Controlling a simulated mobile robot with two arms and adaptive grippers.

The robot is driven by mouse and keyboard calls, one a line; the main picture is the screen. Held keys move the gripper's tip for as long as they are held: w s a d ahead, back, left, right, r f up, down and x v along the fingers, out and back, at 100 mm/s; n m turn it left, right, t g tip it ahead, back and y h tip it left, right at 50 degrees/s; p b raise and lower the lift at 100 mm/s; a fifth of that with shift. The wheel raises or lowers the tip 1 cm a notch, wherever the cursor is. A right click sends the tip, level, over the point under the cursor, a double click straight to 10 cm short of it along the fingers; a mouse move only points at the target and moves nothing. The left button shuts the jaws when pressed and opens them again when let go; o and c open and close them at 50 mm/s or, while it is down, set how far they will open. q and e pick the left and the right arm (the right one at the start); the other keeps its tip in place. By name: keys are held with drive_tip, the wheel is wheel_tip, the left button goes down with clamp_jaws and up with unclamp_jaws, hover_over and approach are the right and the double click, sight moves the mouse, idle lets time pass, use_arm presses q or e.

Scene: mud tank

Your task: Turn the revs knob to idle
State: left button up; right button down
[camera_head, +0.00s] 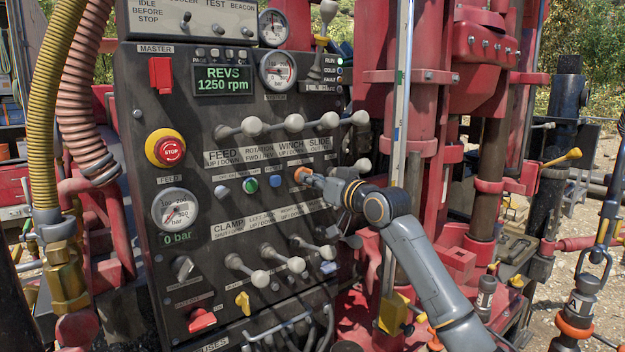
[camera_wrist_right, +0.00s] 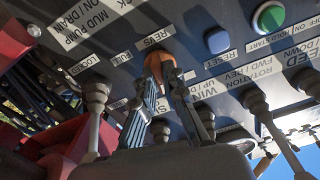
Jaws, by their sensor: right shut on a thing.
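The revs knob (camera_head: 301,174) is a small orange knob on the dark control panel (camera_head: 210,260), at the right end of a row of buttons. My right gripper (camera_head: 308,177) is at it, with the arm coming in from the lower right. In the right wrist view the orange knob (camera_wrist_right: 160,66) sits between the two fingertips of my right gripper (camera_wrist_right: 166,82), which are shut on it. Labels reading REVS and IDLE show beside the knob there. The fingers hide part of the knob. The display (camera_head: 224,80) reads REVS 1250 rpm. My left gripper is not in view.
Levers with grey ball ends (camera_head: 290,124) stand out above the knob, and more (camera_head: 262,277) stand out below. A green button (camera_head: 250,186) and a blue one (camera_head: 275,181) are left of the knob. A red stop button (camera_head: 169,150) is further left. A red mast (camera_head: 413,110) stands right.

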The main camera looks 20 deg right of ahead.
drive_tip(key=shift+r+n, duration=0.15)
drive_tip(key=shift+n, duration=0.65)
drive_tip(key=c, duration=1.4)
unclamp_jaws()
drive_tip(key=v, duration=1.2)
